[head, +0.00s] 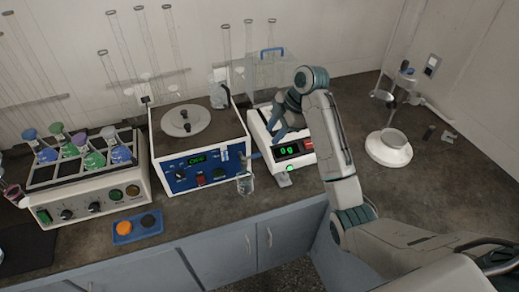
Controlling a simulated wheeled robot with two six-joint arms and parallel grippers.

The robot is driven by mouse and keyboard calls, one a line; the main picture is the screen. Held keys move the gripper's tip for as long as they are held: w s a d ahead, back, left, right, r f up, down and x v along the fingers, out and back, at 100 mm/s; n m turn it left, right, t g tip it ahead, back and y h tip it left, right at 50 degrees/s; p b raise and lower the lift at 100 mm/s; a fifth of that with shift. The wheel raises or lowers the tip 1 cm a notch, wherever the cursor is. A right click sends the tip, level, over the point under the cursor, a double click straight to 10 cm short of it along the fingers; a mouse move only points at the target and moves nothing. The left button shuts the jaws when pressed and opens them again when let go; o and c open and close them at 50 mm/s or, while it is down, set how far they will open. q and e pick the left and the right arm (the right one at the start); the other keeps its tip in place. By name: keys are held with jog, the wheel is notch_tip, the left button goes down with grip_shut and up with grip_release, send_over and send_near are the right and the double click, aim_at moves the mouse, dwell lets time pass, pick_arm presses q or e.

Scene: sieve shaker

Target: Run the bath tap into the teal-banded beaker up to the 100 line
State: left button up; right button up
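A small clear beaker (245,185) stands on the bench at the front right corner of the blue-fronted bath unit (187,178). The colour of its band and its liquid level are too small to read. A blue and white fitting (225,155), which looks like the tap, is on the right part of the unit's front. My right gripper (279,132) points down over the balance with the green display, up and to the right of the beaker and apart from it. Whether its fingers are open or shut is unclear. My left gripper is out of view.
The balance (292,150) stands right of the bath unit. A rack of stoppered flasks (85,180) is at the left, with a blue tray (138,228) in front. A white stand (388,148) is at the right. Bench around it is mostly clear.

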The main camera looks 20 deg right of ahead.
aim_at(257, 154)
jog(key=p+x, duration=0.3)
jog(key=x, duration=0.6)
jog(key=shift+w+a+f+p, duration=0.2)
jog(key=shift+a+f+p, duration=0.05)
jog(key=shift+f+p, duration=0.1)
jog(key=shift+f, duration=0.3)
jog(key=shift+w+a, duration=0.1)
grip_shut()
